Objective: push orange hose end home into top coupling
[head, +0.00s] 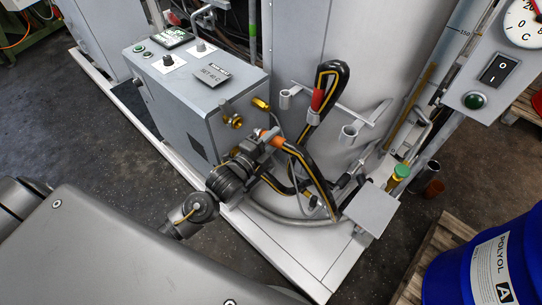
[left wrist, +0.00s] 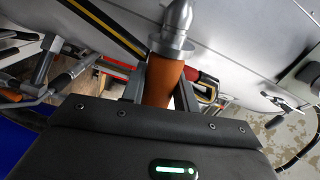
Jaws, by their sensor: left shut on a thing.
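My left gripper (head: 268,142) is shut on the orange hose end (head: 263,132), in front of the grey control box. In the left wrist view the orange sleeve (left wrist: 163,82) sits between the two fingers, with a metal collar and nozzle (left wrist: 177,20) beyond it. Two brass couplings stick out of the box's side: the upper one (head: 260,103) and the lower one (head: 234,121). The hose end is apart from the upper coupling, below it in the picture. The black, yellow-striped hose (head: 318,180) trails behind the gripper. My right gripper is not in view.
A second hose with a red end (head: 317,100) hangs on a bracket (head: 350,131) on the tank's side. A green-capped valve (head: 401,171) and a small metal plate (head: 370,208) stand to the right. A blue drum (head: 480,262) is at bottom right.

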